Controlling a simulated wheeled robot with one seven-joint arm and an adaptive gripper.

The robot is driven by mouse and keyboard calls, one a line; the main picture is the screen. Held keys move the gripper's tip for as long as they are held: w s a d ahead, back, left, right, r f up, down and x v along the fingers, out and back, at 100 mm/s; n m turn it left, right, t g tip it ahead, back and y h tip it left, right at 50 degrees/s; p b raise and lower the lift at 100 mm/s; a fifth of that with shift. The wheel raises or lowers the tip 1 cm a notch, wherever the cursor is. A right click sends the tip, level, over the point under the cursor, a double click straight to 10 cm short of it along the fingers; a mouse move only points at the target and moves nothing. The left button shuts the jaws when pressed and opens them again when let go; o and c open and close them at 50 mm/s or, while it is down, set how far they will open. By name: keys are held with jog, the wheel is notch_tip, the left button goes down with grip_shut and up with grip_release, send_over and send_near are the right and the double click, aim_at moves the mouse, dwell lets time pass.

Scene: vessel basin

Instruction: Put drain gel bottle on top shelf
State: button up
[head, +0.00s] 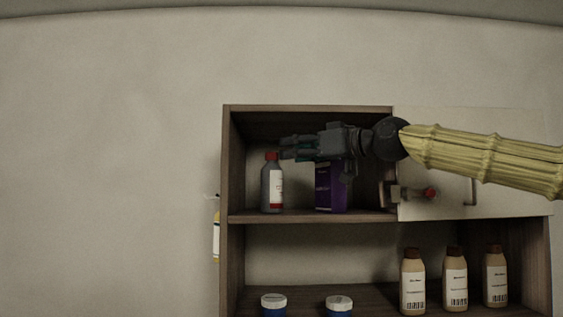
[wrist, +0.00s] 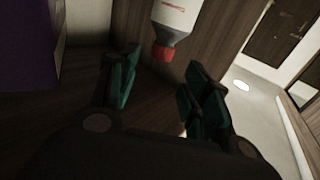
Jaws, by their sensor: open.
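A grey bottle with a red cap and a white label (head: 272,188) stands upright on the top shelf (head: 300,216), near its left wall. I take it for the drain gel bottle, though its label is too small to read. My gripper (head: 284,147) is open and empty inside the top compartment, to the right of the cap and about level with its top. In the wrist view the bottle (wrist: 178,15) appears cap-down, just beyond the open fingers (wrist: 160,88). The fingers are apart from it.
A purple box (head: 331,190) stands right of the bottle, below my gripper. A pale door panel (head: 500,165) covers the right of the top compartment. Several brown-capped bottles (head: 412,283) and two blue jars (head: 274,305) stand on the lower shelf. A bottle (head: 216,240) shows left of the cabinet.

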jog(key=b+v, duration=0.1)
jog(key=v, duration=0.4)
jog(key=shift+b, duration=0.4)
jog(key=shift+a, duration=0.1)
jog(key=shift+f, duration=0.15)
